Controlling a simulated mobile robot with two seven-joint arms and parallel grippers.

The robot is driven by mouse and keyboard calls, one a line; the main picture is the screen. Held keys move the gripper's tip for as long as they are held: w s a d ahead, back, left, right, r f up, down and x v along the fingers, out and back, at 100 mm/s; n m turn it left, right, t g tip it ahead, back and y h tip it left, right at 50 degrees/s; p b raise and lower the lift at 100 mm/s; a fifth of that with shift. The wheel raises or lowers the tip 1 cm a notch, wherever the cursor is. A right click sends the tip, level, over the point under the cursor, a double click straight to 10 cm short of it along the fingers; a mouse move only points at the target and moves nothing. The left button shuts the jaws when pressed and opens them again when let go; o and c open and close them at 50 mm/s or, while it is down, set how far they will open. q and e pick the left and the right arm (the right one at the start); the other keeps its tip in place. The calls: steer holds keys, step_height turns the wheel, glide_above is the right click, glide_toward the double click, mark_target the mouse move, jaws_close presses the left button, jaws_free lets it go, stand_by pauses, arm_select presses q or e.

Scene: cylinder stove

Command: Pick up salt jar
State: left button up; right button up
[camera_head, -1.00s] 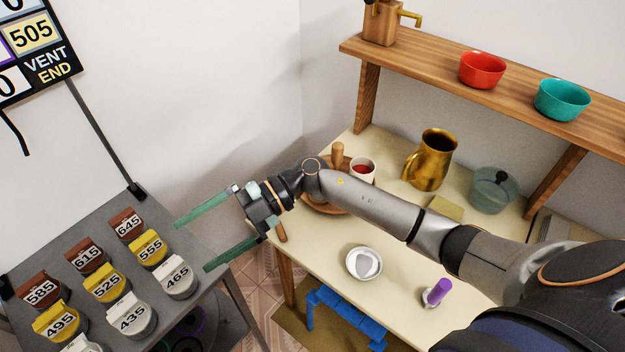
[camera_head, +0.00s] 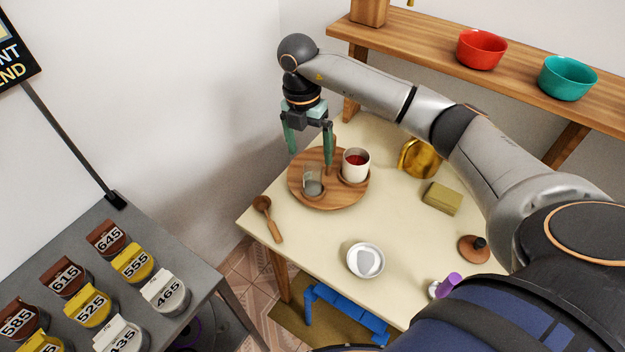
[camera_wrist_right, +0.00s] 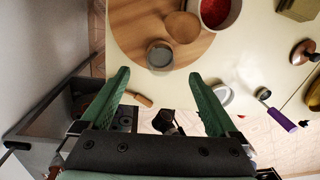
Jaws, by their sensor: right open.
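A round wooden tray (camera_head: 318,201) lies at the back left of the cream table and holds a small clear jar (camera_head: 313,183) with grey-looking contents and a white cup (camera_head: 356,164) with red contents. No label shows which is the salt jar. My right gripper (camera_head: 311,157) points down, open and empty, above the tray's left part near the clear jar. In the right wrist view the clear jar (camera_wrist_right: 160,54) is just beyond the gap between the open fingertips (camera_wrist_right: 157,76); nothing is between them. My left gripper is not in view.
A wooden spoon (camera_head: 268,219), a white dish (camera_head: 365,260), an olive block (camera_head: 442,198) and a brass pitcher (camera_head: 418,158) are on the table. A wooden shelf (camera_head: 425,46) with red and teal bowls runs behind. A grey stand (camera_head: 215,266) with numbered jars is at left.

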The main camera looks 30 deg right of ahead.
mark_target(311, 170)
steer(key=shift+s+f, duration=0.25)
steer(key=shift+f, duration=1.35)
steer(key=shift+s+f, duration=0.2)
steer(key=shift+f, duration=1.35)
steer(key=shift+c, duration=0.2)
jaws_close()
steer(key=shift+r, duration=0.1)
